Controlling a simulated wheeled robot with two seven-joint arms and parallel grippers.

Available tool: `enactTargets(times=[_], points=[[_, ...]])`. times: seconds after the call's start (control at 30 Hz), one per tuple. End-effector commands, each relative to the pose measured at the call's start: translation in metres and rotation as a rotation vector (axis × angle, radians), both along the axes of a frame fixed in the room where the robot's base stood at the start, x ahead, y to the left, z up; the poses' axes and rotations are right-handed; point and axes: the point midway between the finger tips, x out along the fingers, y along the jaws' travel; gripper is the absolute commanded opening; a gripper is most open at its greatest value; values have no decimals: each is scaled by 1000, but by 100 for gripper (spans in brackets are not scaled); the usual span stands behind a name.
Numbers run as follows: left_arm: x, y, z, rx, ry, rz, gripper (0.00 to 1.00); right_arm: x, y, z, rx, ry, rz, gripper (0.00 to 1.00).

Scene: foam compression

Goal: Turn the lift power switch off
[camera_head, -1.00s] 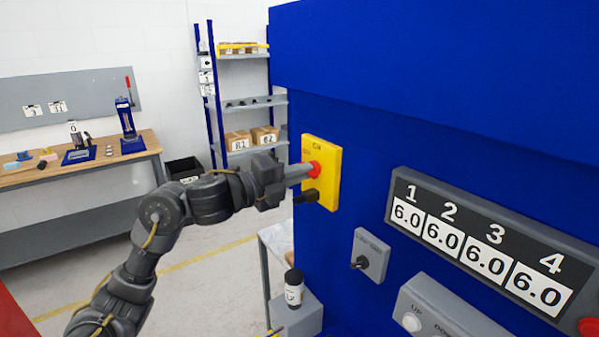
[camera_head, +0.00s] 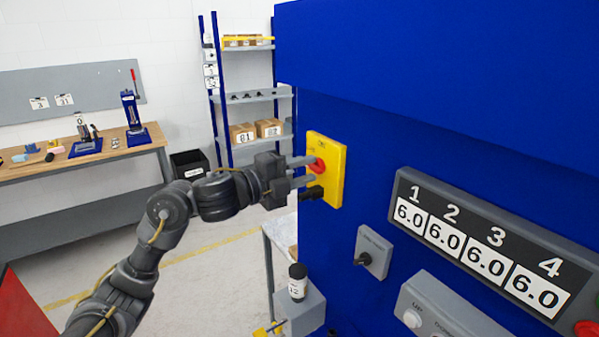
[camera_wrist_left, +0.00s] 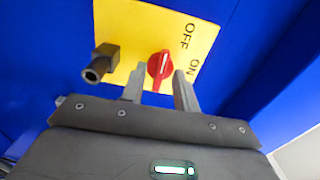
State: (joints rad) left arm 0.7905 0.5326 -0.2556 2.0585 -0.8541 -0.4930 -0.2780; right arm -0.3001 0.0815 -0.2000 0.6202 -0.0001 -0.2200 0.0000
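The lift power switch is a red rotary knob (camera_head: 317,165) on a yellow plate (camera_head: 334,185) fixed to the blue machine. In the left wrist view the red knob (camera_wrist_left: 160,66) has a white pointer line, and the yellow plate (camera_wrist_left: 140,32) carries the words OFF and ON. A black padlock-like part (camera_wrist_left: 100,63) sticks out of the plate beside the knob. My left gripper (camera_head: 301,171) is open at the plate. Its two fingers (camera_wrist_left: 159,88) are apart, one on each side of the knob's near end; contact is unclear. My right gripper is not in view.
A grey box with a small black switch (camera_head: 372,252), a numbered display panel (camera_head: 485,245) and a button box (camera_head: 430,310) sit on the machine front, right of my left gripper. A workbench (camera_head: 90,160) and shelf (camera_head: 250,95) are behind.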

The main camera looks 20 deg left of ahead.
Motion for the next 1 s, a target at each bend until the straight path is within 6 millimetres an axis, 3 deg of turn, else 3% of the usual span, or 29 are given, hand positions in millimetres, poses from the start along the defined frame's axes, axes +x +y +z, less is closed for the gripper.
enactTargets(times=[0.17, 0.6, 1.0], points=[[-13, 12, -3, 5, -4, 2, 31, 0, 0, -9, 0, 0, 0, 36], [-74, 62, -3, 2, -2, 2, 31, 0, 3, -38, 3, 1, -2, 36], [-83, 69, 0, 0, 0, 0, 31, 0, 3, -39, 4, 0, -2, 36]])
